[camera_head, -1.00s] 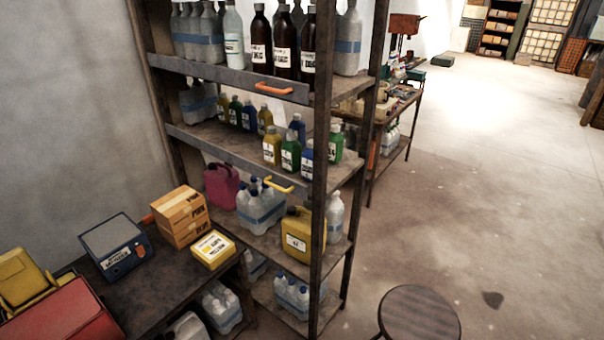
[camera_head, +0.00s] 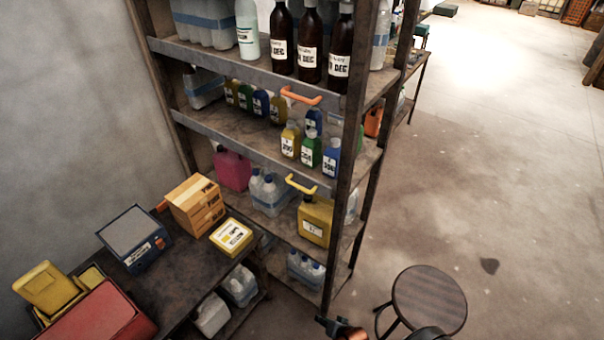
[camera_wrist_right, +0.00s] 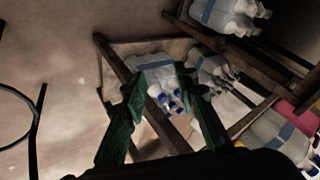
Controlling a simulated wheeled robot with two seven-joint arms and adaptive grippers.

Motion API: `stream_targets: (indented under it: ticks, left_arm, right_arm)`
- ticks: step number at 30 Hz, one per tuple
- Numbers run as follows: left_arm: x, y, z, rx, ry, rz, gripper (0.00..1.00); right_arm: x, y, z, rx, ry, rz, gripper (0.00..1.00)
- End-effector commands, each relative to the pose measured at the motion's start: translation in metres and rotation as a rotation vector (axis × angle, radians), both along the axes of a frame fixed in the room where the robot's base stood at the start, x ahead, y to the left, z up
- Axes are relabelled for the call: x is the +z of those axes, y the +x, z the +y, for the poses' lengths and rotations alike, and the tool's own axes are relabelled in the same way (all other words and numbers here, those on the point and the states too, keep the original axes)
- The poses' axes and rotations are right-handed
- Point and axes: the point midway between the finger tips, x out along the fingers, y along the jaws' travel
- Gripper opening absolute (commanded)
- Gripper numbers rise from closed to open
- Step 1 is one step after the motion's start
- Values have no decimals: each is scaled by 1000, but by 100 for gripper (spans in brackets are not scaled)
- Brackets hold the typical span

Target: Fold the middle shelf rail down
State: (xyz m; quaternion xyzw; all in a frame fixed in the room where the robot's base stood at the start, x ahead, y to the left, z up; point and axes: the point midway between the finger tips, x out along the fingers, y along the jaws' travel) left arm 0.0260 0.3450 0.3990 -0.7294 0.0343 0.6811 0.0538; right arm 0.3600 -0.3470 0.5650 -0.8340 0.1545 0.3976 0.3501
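The middle shelf rail (camera_head: 238,148) is a long grey bar across the front of the middle shelf, standing up along its edge. A yellow handle (camera_head: 301,185) sits near its right end. A similar grey rail (camera_head: 225,63) with an orange handle (camera_head: 302,95) runs along the shelf above. My right gripper shows in the right wrist view (camera_wrist_right: 157,84), its green fingers spread apart with nothing held; bottles appear beyond them. A dark and copper part of mine shows at the bottom of the head view, below the shelf unit. My left gripper is out of view.
Small coloured bottles (camera_head: 290,140) stand behind the middle rail, and large brown bottles (camera_head: 310,45) above. A stool (camera_head: 430,300) stands on the floor at the lower right. A workbench (camera_head: 185,275) with boxes is at the lower left. Floor to the right is open.

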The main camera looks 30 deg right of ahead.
Motion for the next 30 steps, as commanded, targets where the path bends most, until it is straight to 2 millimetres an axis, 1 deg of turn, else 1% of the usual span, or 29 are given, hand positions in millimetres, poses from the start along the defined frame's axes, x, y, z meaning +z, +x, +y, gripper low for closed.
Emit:
stream_targets:
  ticks: [1, 2, 3, 5, 6, 8, 9, 11, 12, 15, 18, 21, 23, 26, 30]
  left_arm:
    - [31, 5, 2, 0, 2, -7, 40]
    - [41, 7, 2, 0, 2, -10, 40]
    - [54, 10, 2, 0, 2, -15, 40]
    - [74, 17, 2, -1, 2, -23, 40]
    - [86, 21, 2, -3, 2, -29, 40]
    - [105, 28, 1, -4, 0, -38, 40]
    - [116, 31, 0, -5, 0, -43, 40]
    - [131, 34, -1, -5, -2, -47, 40]
    - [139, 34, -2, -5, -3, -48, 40]
    - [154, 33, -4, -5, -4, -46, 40]
    - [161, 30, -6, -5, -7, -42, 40]
    - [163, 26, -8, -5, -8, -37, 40]
    - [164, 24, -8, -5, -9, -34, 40]
    - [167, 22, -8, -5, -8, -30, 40]
    - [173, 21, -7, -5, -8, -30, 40]
  right_arm:
    - [68, 34, -4, -71, 62, -83, 27]
    - [100, 52, -7, -114, 104, -128, 27]
    - [142, 73, -9, -167, 164, -185, 27]
    - [208, 101, -15, -239, 256, -273, 27]
    - [253, 118, -18, -282, 321, -330, 27]
    - [319, 138, -22, -335, 417, -409, 27]
    - [361, 148, -25, -364, 480, -459, 27]
    - [419, 159, -28, -397, 567, -524, 27]
    - [454, 164, -30, -412, 621, -562, 27]
    - [522, 171, -32, -437, 732, -633, 27]
    - [564, 173, -33, -447, 802, -676, 27]
    - [581, 178, -36, -467, 863, -707, 27]
    - [585, 183, -38, -474, 882, -718, 27]
    - [585, 195, -38, -476, 888, -720, 27]
    - [583, 218, -37, -475, 886, -720, 27]
